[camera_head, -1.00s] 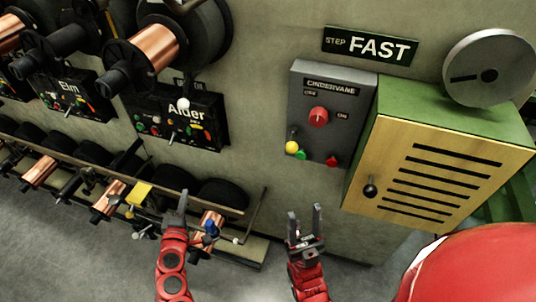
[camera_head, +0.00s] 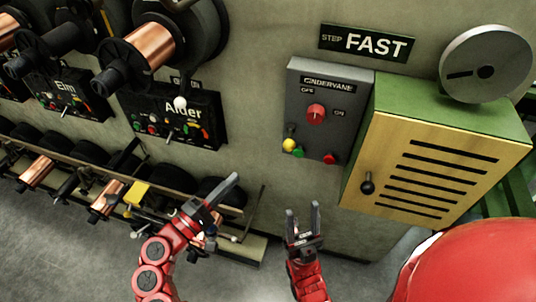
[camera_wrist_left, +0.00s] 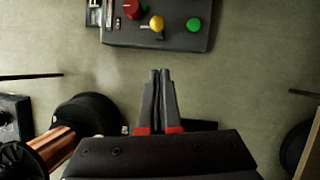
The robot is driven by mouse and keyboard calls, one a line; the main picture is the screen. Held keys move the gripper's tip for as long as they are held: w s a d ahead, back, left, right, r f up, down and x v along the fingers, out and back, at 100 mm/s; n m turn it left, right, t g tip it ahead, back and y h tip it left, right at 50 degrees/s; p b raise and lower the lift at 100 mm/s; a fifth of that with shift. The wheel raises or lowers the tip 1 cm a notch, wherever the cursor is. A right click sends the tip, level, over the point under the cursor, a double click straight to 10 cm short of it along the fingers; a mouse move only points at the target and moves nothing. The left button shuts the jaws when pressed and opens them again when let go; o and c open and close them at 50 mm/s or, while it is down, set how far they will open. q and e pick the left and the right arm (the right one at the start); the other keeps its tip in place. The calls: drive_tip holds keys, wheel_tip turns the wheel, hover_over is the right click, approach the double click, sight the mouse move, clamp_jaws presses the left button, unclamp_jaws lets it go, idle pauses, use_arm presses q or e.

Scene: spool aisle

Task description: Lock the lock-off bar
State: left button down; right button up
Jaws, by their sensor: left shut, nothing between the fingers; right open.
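The grey Cindervane control box (camera_head: 350,95) on the wall carries a red rotary knob (camera_head: 316,113) between OFF and ON marks. Below are a yellow button (camera_head: 289,145), a green button (camera_head: 298,152) and a red button (camera_head: 330,158). A small pale metal piece on the box shows in the left wrist view (camera_wrist_left: 94,14); I cannot tell whether it is the lock-off bar. My left gripper (camera_head: 235,178) is shut and empty, below left of the box and apart from it; it also shows in the left wrist view (camera_wrist_left: 160,72). My right gripper (camera_head: 303,208) is open and empty below the box.
A yellow-fronted cabinet (camera_head: 385,150) with a black knob stands right of the box. At left are the Alder panel (camera_head: 175,118), copper spools (camera_head: 148,47) and a low spool rack (camera_head: 255,247). Bare wall separates my left gripper from the box.

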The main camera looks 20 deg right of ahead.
use_arm(q)
drive_tip(key=p, duration=0.3)
approach(290, 138)
drive_tip(key=w, duration=0.4)
drive_tip(key=d, duration=0.1)
drive_tip(key=s+d+p, duration=0.1)
drive_tip(key=shift+d+f+p, duration=0.15)
drive_tip(key=shift+d+p, duration=0.15)
drive_tip(key=shift+d, duration=0.05)
drive_tip(key=shift+w, duration=0.1)
